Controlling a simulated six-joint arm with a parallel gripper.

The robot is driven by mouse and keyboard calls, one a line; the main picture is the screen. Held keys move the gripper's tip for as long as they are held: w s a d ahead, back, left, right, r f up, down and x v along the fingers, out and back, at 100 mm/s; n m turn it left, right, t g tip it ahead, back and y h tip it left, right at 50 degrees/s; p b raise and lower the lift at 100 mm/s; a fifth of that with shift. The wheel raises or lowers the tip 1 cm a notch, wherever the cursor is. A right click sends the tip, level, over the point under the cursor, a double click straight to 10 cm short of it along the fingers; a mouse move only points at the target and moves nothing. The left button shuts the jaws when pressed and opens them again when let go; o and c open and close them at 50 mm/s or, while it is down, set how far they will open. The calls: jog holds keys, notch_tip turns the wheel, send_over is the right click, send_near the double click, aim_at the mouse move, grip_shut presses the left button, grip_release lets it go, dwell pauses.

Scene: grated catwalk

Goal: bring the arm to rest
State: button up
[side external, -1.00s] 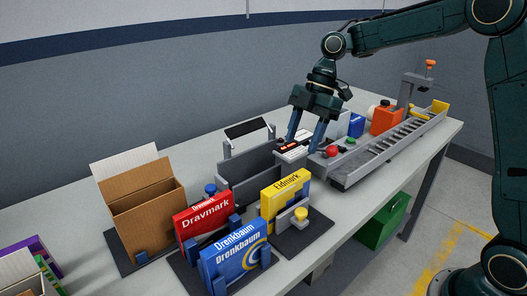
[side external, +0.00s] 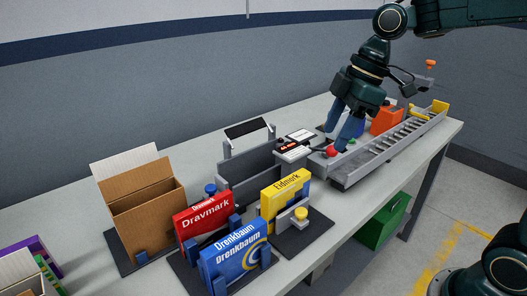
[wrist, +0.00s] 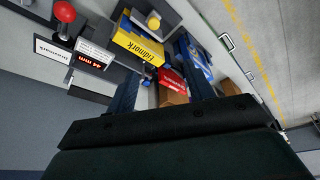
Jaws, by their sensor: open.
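My gripper (side external: 345,122) hangs above the right half of the bench, over the near end of the roller conveyor by the red button. Its two blue fingers are apart and nothing shows between them. In the side view the fingers cover part of the button area and the blue item behind. In the wrist view the gripper (wrist: 160,92) also shows two spread fingers, with boxes in view beyond them. My upper arm reaches in from the top right.
On the bench stand a red Dravmark box (side external: 203,217), a blue Drenkbaum box (side external: 235,262), a yellow Eidmork box (side external: 285,194) and an open cardboard carton (side external: 145,208). The roller conveyor (side external: 385,147) and an orange block (side external: 386,120) lie right. A green bin (side external: 382,222) is below.

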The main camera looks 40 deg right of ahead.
jog(key=s+d+f+m+t+h, duration=0.1)
jog(key=s+d+m, duration=0.1)
jog(key=s+m, duration=0.3)
jog(key=s+d+m+t+h, duration=0.1)
jog(key=s+m+t, duration=0.1)
jog(key=s+m, duration=0.4)
jog(key=s, duration=0.5)
jog(key=shift+s+d+f+h, duration=0.2)
jog(key=shift+d+f+h, duration=0.15)
jog(key=shift+d+h, duration=0.05)
jog(key=shift+w, duration=0.1)
jog(key=w+a+r+n+g+y, duration=0.2)
jog(key=w+a+n+g, duration=0.15)
jog(key=w+n, duration=0.8)
jog(key=w+f+n+g+y, duration=0.1)
jog(key=w+f+n, duration=0.2)
jog(key=w, duration=0.4)
jog(key=w+d+f+n+g+y, duration=0.1)
jog(key=w+f+n, duration=0.2)
jog(key=w, duration=0.4)
jog(key=shift+f+y, duration=0.3)
jog(key=shift+f, duration=0.1)
